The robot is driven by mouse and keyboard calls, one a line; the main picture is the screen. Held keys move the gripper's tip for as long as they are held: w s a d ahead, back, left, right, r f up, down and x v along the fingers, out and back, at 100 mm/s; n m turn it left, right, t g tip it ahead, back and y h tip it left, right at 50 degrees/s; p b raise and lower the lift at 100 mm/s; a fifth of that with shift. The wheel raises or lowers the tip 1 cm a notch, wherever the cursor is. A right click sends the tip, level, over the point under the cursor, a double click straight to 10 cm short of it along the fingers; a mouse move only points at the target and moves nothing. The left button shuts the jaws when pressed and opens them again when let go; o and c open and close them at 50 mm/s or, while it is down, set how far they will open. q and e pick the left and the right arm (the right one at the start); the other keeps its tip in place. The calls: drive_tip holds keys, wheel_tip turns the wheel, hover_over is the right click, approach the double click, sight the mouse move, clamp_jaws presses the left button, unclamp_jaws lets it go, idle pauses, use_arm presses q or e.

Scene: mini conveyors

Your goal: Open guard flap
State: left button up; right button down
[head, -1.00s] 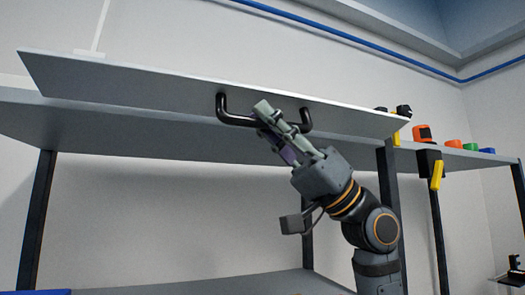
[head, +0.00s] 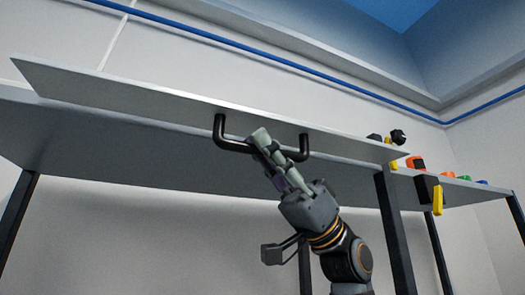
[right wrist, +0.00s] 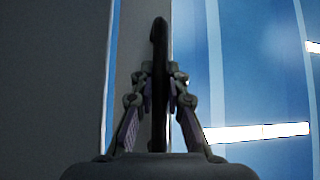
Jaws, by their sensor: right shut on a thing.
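The guard flap (head: 130,99) is a long, flat grey panel, tilted, along the front edge of a high shelf. A black U-shaped handle (head: 228,144) is fixed to its face. My right gripper (head: 260,139) reaches up from below and is shut on the handle's bar near its middle. In the right wrist view the dark handle (right wrist: 159,60) runs between the two fingers of the gripper (right wrist: 160,80). The fingers hide part of the bar. My left gripper is not in view.
The shelf (head: 100,150) stands on dark posts (head: 392,230). To the right, a lower shelf carries a black and yellow item (head: 430,191), an orange item (head: 416,163) and small coloured buttons. A blue pipe (head: 300,70) runs along the wall behind. Below the shelf is open space.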

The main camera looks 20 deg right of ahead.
drive_tip(key=c, duration=1.3)
unclamp_jaws()
drive_tip(key=shift+d, duration=0.15)
drive_tip(key=shift+c, duration=0.2)
drive_tip(key=v, duration=1.2)
